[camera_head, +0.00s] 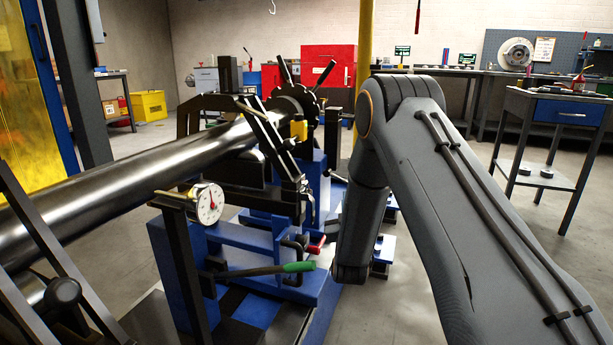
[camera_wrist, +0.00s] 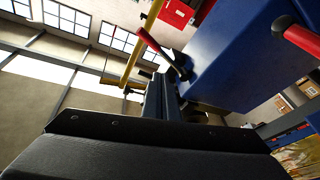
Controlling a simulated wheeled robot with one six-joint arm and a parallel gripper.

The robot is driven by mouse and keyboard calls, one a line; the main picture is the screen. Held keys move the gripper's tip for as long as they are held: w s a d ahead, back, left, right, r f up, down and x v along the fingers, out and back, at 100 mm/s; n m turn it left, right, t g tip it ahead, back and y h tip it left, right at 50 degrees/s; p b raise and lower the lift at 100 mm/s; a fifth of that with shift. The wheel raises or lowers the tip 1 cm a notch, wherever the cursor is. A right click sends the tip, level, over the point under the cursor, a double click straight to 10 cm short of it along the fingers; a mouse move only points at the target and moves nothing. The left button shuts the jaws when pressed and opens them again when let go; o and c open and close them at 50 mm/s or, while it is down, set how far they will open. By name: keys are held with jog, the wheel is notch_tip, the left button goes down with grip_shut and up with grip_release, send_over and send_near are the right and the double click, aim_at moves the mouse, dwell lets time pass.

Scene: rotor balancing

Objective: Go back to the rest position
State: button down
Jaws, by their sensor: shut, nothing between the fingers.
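My arm (camera_head: 430,170) rises from the lower right of the head view, bends at a high elbow and drops down beside the blue machine stand. My gripper is not clear in the head view, where its end is hidden low near the stand. In the wrist view my gripper (camera_wrist: 163,90) shows as two dark fingers close together beyond the black housing. It is shut and empty. A blue block (camera_wrist: 235,60) of the machine stands just right of the fingers, and I cannot tell whether they touch it.
The blue balancing stand (camera_head: 240,240) carries a long steel shaft (camera_head: 130,165), a dial gauge (camera_head: 207,203) and a green-handled lever (camera_head: 299,267). A side table (camera_head: 565,110) with a blue drawer stands at the right. Red cabinets (camera_head: 328,65) are at the back. Open floor lies between.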

jog(key=s+d+f+m+g+y, duration=0.15)
jog(key=s+g, duration=0.75)
jog(key=s, duration=1)
jog(key=s+d+f+m+g+y, duration=0.15)
jog(key=s+g, duration=0.75)
jog(key=s, duration=1)
jog(key=s+a+r+n+g+y, duration=0.1)
jog(key=s+a+r+n, duration=0.1)
jog(key=s+a+r, duration=0.35)
jog(key=s+a+r+n+g+p, duration=0.1)
jog(key=s+a+r+n, duration=0.15)
jog(key=s+a, duration=0.5)
jog(key=s+a+r+n+g+y, duration=0.1)
jog(key=s+a+r+n, duration=0.25)
jog(key=a, duration=0.45)
jog(key=d+r+m+h+p, duration=0.1)
jog(key=d+r+m+p, duration=0.2)
jog(key=d+r+p, duration=0.7)
jog(key=s+d+r+m+h+p, duration=0.1)
jog(key=d+r+m+p, duration=0.3)
jog(key=d+r+p, duration=0.6)
notch_tip(320, 180, up, 8)
jog(key=p, duration=1.8)
jog(key=shift+d, duration=0.15)
